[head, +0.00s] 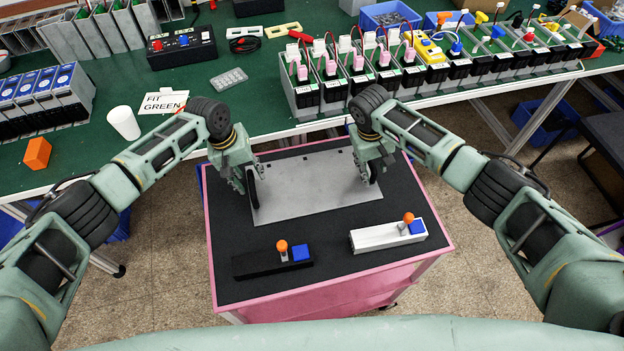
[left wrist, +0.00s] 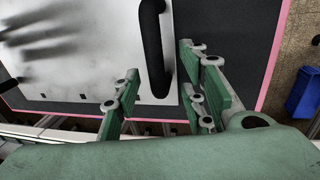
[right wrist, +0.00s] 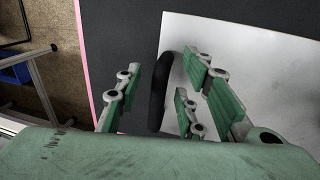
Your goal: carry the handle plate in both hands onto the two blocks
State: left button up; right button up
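The handle plate (head: 315,190) is a flat light-grey sheet with an upright black handle at each end, lying on the cart's dark top. My left gripper (head: 243,182) is open at the left handle (head: 253,188); in the left wrist view that handle (left wrist: 154,45) lies between the spread fingers. My right gripper (head: 371,168) is open at the right handle; in the right wrist view that handle (right wrist: 163,92) also lies between the spread fingers, not visibly gripped. The black block (head: 266,267) and the white block (head: 385,238) lie nearer me, each with an orange knob and blue square.
The pink-edged cart (head: 330,300) stands before a green workbench (head: 250,75). A row of black batteries (head: 410,78) lines the bench's front right. Bare cart top separates the two blocks.

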pick_arm(q)
jog(key=shift+f, duration=0.4)
pick_arm(e)
jog(key=shift+d+f, duration=0.1)
jog(key=shift+f, duration=0.3)
pick_arm(q)
jog(key=shift+c, duration=0.3)
pick_arm(e)
jog(key=shift+c, duration=0.2)
pick_arm(q)
grip_shut()
pick_arm(e)
grip_shut()
pick_arm(q)
jog(key=shift+r, duration=0.15)
pick_arm(e)
jog(key=shift+w+d+r, duration=0.1)
jog(key=shift+d, duration=0.05)
